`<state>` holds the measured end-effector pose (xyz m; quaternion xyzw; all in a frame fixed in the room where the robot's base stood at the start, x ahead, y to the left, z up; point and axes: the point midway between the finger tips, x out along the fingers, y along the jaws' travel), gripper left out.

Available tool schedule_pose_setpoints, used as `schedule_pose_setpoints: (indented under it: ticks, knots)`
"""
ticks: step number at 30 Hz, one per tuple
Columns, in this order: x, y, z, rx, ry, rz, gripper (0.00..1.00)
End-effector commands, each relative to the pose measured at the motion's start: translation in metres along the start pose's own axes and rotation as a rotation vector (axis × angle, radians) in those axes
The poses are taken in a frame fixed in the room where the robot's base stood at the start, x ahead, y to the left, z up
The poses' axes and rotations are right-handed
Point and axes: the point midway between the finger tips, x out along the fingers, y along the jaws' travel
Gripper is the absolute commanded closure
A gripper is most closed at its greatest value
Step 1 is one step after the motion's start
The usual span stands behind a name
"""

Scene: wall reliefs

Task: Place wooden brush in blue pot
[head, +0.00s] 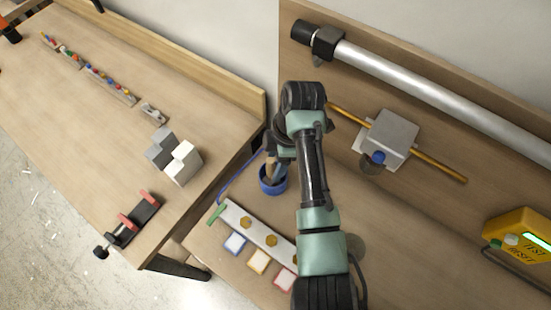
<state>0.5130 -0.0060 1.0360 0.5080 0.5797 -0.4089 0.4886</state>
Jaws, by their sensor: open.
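The blue pot (273,187) stands on the wooden bench, left of my arm. A tan wooden piece, which looks like the wooden brush (269,167), shows at the pot's mouth, its lower end within or behind the rim. My gripper (277,160) points down just above the pot, close to the brush. Its jaws are open, but the fingers are small and partly hidden by my wrist. I cannot tell whether they touch the brush.
A white strip with brass knobs (256,235) and coloured square tiles lie in front of the pot. A grey box on an orange rod (390,139), a metal tube (440,98) and a yellow tester (522,238) are at right. Another bench (100,130) is at left.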

Motion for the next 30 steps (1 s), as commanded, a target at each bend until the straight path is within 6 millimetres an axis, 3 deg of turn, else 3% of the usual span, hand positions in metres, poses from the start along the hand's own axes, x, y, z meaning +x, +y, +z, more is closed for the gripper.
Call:
schedule_pose_setpoints:
  ticks: [14, 21, 30]
  knots:
    - [0.0, 0.0, 0.001, 0.0, 0.0, 0.0, 0.33]
    - [-0.003, -0.002, 0.018, 0.001, 0.0, 0.0, 0.33]
    - [-0.004, -0.002, 0.018, 0.0, 0.0, 0.0, 0.33]
